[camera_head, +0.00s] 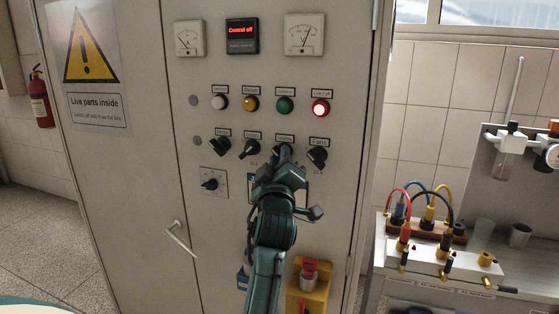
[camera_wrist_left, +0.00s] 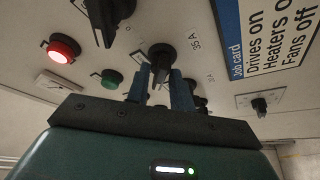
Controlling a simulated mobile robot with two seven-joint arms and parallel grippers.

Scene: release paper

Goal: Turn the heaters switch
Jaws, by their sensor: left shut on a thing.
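A row of black rotary switches sits on the grey cabinet door (camera_head: 170,90). My left gripper (camera_head: 281,163) reaches up from below to the third switch from the left in the head view. In the left wrist view, the fingers of my left gripper (camera_wrist_left: 160,88) are closed around this black knob (camera_wrist_left: 161,62), one on each side. The gripper mostly hides the knob in the head view. Its small label is hard to read. The position its pointer marks is not clear. My right gripper is not in view.
The right-hand switch (camera_head: 317,156) is close beside my gripper. Above are a lit red lamp (camera_head: 320,108) and a green lamp (camera_head: 285,104). A job card (camera_wrist_left: 270,40) lists drives, heaters and fans. A door handle (camera_head: 180,239) juts out lower left.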

